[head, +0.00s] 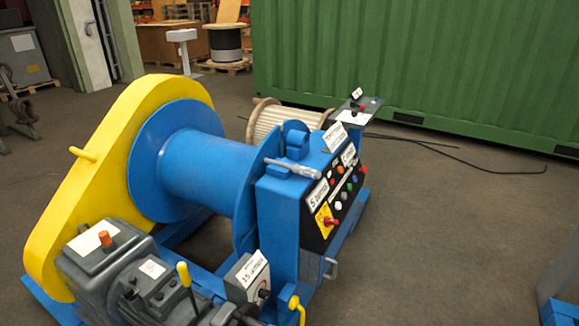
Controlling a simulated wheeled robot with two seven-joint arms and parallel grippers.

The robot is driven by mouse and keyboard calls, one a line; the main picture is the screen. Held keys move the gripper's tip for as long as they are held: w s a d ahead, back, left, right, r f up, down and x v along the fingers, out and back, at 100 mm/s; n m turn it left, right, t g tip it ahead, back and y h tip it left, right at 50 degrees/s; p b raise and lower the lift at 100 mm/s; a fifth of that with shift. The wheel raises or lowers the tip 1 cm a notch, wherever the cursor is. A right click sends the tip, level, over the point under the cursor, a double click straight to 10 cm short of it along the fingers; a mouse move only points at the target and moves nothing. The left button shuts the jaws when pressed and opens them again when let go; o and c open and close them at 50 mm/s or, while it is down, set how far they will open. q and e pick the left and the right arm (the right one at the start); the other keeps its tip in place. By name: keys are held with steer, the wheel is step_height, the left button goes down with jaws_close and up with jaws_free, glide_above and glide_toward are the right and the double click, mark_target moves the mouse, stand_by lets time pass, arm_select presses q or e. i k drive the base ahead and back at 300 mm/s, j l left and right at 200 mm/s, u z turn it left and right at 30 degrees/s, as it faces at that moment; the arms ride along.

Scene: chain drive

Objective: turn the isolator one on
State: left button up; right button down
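A blue winch with a large drum (195,165) and a yellow chain guard (85,190) stands in the middle left of the head view. Its blue cabinet carries a black control panel (345,195) facing right. A red rotary handle on a yellow plate (330,220), which looks like an isolator switch, sits low on this panel. Its exact on or off position is too small to read. Neither of my grippers is in view.
A grey gearbox with a yellow lever (184,275) and a small grey box with a white label (247,275) are at the front. A wound reel (285,125) stands behind the cabinet. A green container (430,65) closes the back.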

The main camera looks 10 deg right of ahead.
mark_target(327, 221)
steer(key=i+l+u, duration=0.1)
steer(key=l, duration=0.3)
steer(key=i+l+u, duration=0.15)
steer(key=l, duration=0.25)
steer(key=i+l+u, duration=0.1)
steer(key=l, duration=0.3)
steer(key=i+l+u, duration=0.1)
steer(key=l, duration=0.35)
steer(key=i+l+u, duration=0.1)
steer(key=l, duration=0.35)
steer(key=i, duration=0.05)
